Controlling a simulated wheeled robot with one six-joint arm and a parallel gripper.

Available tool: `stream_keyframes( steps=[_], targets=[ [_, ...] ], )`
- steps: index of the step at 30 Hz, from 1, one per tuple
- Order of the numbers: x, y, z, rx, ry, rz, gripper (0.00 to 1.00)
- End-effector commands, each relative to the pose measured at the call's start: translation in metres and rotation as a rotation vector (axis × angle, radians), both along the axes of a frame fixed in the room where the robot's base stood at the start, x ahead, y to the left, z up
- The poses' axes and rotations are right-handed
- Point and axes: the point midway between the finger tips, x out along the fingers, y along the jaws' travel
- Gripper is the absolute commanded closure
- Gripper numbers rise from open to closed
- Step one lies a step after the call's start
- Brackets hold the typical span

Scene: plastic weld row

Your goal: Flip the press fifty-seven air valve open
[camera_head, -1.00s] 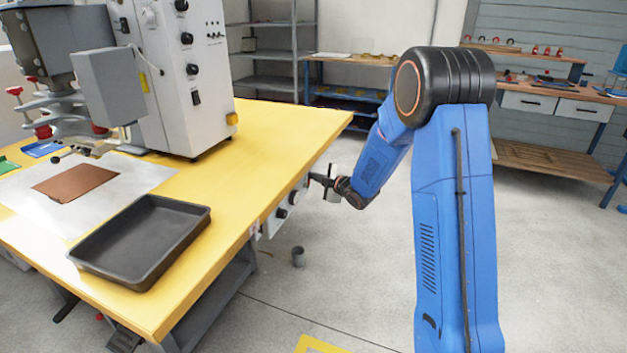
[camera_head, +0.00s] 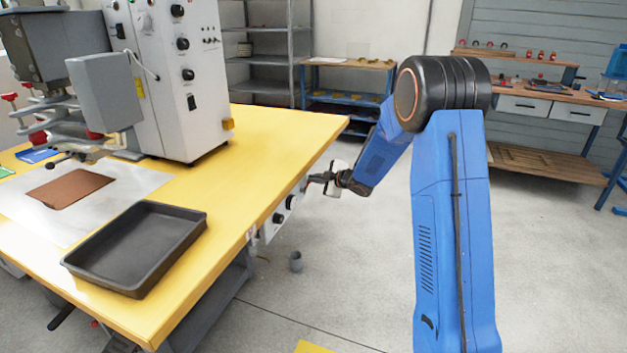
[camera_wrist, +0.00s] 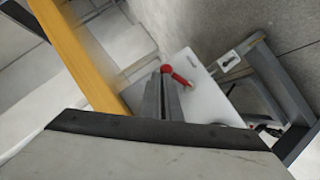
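A red valve handle (camera_wrist: 178,77) shows in the wrist view, in front of a white panel (camera_wrist: 205,100). Its lever slants down to the right. My gripper (camera_wrist: 167,72) has its grey fingers together, with the tips right beside the red handle; I cannot tell whether they touch it. In the head view my gripper (camera_head: 318,179) is at the side of the yellow table, by a grey control panel with black knobs (camera_head: 284,210). The red handle is not visible there. The press (camera_head: 165,75) stands on the table.
A black tray (camera_head: 190,222) and a brown sheet (camera_head: 70,188) on a pale mat lie on the yellow table (camera_head: 235,165). Open floor lies right of the table. Shelves and a workbench (camera_head: 550,160) stand behind.

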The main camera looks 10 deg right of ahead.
Motion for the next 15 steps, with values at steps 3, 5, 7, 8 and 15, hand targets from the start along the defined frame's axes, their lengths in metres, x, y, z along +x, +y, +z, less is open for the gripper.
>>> stream_keyframes(
  steps=[3, 5, 7, 8, 15],
  targets=[
    [0.0051, -0.0031, -0.0012, 0.000, -0.003, -0.001, 1.00],
    [0.0069, -0.0042, -0.0025, 0.000, -0.004, -0.001, 1.00],
    [0.0086, -0.0054, -0.0041, 0.000, -0.004, -0.001, 1.00],
    [0.0093, -0.0059, -0.0048, 0.000, -0.004, -0.001, 1.00],
    [0.0124, -0.0082, -0.0092, 0.000, -0.004, -0.001, 1.00]
  ],
)
